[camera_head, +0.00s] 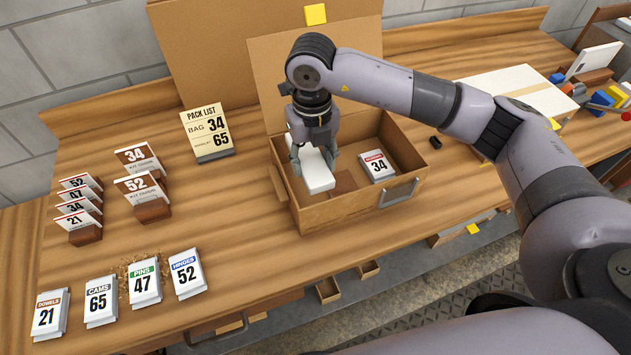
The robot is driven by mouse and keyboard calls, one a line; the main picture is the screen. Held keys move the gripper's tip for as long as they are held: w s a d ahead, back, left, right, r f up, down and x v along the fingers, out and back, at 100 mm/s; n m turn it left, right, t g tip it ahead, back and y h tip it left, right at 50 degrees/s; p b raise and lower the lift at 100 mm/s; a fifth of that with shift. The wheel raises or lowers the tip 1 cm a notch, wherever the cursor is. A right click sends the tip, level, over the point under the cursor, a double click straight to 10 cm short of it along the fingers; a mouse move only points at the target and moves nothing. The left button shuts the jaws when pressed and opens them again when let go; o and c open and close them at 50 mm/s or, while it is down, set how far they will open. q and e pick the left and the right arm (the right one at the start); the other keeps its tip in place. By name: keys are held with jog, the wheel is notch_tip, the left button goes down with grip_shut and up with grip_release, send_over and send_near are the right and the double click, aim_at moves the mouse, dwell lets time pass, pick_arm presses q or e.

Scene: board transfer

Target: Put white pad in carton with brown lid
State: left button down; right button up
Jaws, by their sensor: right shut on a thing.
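The white pad (317,176) is in my right gripper (313,160), which is shut on it. The gripper points down over the left part of the open carton (345,208), with the pad at or just below rim level. I cannot tell whether the pad touches the carton floor. The brown lid (280,75) stands raised at the carton's back. A white packet marked 34 with a red label (377,167) lies in the right part of the carton. My left gripper is not in view.
Several numbered packets (145,283) lie at the front left of the wooden bench (240,240). Card stands (152,211) and a pack list sign (208,135) stand behind them. A small black object (435,143) lies right of the carton. A white-topped box (515,90) stands further right.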

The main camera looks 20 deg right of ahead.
jog(key=p, duration=0.1)
send_over(313, 199)
notch_tip(313, 199, down, 6)
jog(key=shift+r, duration=0.2)
notch_tip(313, 199, down, 4)
jog(key=shift+f+p, duration=0.1)
jog(key=shift+p, duration=0.4)
jog(key=shift+f, duration=0.1)
jog(key=shift+f, duration=0.1)
jog(key=o, duration=0.5)
jog(key=shift+o, duration=0.8)
